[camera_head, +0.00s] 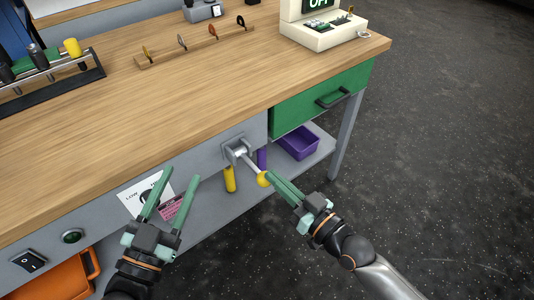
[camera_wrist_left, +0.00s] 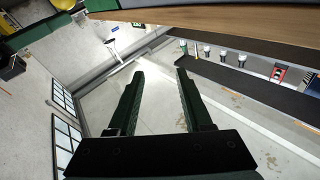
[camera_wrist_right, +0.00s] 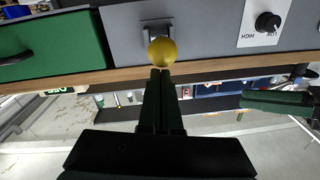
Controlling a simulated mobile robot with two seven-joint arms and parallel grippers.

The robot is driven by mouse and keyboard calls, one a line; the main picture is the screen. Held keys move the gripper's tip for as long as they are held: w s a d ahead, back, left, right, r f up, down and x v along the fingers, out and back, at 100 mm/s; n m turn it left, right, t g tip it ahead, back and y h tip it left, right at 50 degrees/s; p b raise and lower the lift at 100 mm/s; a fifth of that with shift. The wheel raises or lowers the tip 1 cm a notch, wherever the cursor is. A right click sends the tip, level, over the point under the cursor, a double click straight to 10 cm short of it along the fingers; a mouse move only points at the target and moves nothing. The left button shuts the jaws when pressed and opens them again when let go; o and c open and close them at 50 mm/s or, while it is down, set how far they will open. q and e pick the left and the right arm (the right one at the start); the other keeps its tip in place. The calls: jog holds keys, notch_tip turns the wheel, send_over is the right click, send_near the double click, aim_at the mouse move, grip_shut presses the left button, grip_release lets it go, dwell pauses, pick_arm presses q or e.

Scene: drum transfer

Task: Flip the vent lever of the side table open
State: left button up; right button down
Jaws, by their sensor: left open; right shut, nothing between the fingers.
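The vent lever (camera_head: 250,160) is a metal arm with a yellow ball knob, sticking out from a grey bracket on the grey front panel of the side table (camera_head: 120,120). Its yellow knob also shows in the right wrist view (camera_wrist_right: 162,51). My right gripper (camera_head: 272,178) is shut and empty, with its fingertips at the knob; I cannot tell for sure whether they touch it. My left gripper (camera_head: 183,175) is open and empty in front of the panel, left of the lever. In the left wrist view its fingers (camera_wrist_left: 158,75) are spread with nothing between them.
Left of the lever are a dial plate (camera_head: 135,197), a dark button (camera_head: 72,236) and a rocker switch (camera_head: 29,262). A green drawer (camera_head: 300,108) is to the right. A purple bin (camera_head: 298,143) sits on the lower shelf. The floor at right is clear.

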pick_arm(q)
jog(key=s+d+r+m+t+h+b, duration=0.1)
jog(key=s+r+m+t+h, duration=0.1)
jog(key=s+r+m+h, duration=0.3)
jog(key=s+d+r+m+t+h+b, duration=0.15)
jog(key=r+h, duration=0.25)
jog(key=r, duration=0.4)
notch_tip(320, 180, down, 7)
jog(key=b, duration=0.7)
jog(key=shift+s+a+n+g, duration=0.15)
jog(key=shift+n+g, duration=0.2)
jog(key=shift+g, duration=0.1)
pick_arm(e)
notch_tip(320, 180, down, 7)
jog(key=t+y, duration=0.1)
jog(key=t, duration=0.1)
jog(key=shift+w+a+r, duration=0.15)
jog(key=shift+w+r, duration=0.05)
jog(key=shift+f, duration=0.25)
jog(key=shift+r, duration=0.1)
